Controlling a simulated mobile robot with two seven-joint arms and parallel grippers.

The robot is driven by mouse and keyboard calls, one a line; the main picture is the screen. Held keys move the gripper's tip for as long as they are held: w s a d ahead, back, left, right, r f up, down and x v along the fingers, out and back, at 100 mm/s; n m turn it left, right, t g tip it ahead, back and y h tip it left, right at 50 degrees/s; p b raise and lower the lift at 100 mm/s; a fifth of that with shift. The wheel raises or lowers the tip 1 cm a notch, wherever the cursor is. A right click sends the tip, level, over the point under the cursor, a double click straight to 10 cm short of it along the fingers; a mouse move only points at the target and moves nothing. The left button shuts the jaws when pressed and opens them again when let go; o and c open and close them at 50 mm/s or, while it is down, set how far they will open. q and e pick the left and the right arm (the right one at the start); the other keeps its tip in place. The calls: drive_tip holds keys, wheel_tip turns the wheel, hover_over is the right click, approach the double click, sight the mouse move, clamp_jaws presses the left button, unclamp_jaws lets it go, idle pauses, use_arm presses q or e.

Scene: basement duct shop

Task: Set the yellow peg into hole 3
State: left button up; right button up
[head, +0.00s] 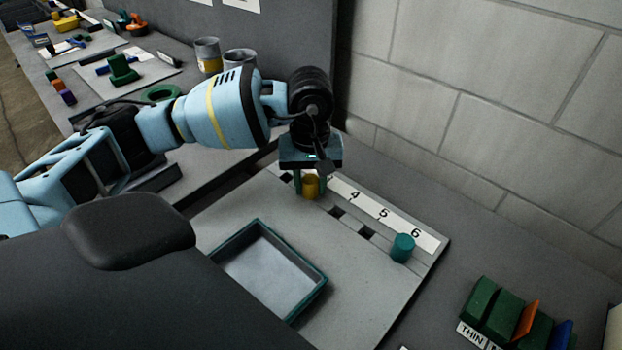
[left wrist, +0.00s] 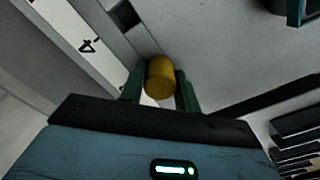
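The yellow peg (head: 311,188) is upright between the fingers of my left gripper (head: 310,182), at the hole row just before the label 4. In the left wrist view the yellow peg (left wrist: 160,78) sits between the two green fingers of the left gripper (left wrist: 160,90), which close on its sides. Its lower end is at the board's surface; I cannot tell whether it is in the hole. Hole 3 itself is hidden by the peg and gripper, and its label is mostly covered. My right gripper is not in view.
A teal peg (head: 402,248) stands at position 6. The holes by 4 (head: 337,212) and 5 (head: 367,232) are empty. A teal-rimmed tray (head: 305,303) lies on the board (head: 375,290). Green blocks (head: 480,297) stand at lower right. A block wall (head: 480,100) rises behind.

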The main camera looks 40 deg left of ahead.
sight(310, 179)
use_arm(q)
drive_tip(key=o, duration=0.4)
drive_tip(key=shift+o, duration=0.2)
wheel_tip(310, 179, up, 8)
drive_tip(key=shift+f, duration=0.1)
drive_tip(key=shift+s, duration=0.1)
idle(0.8)
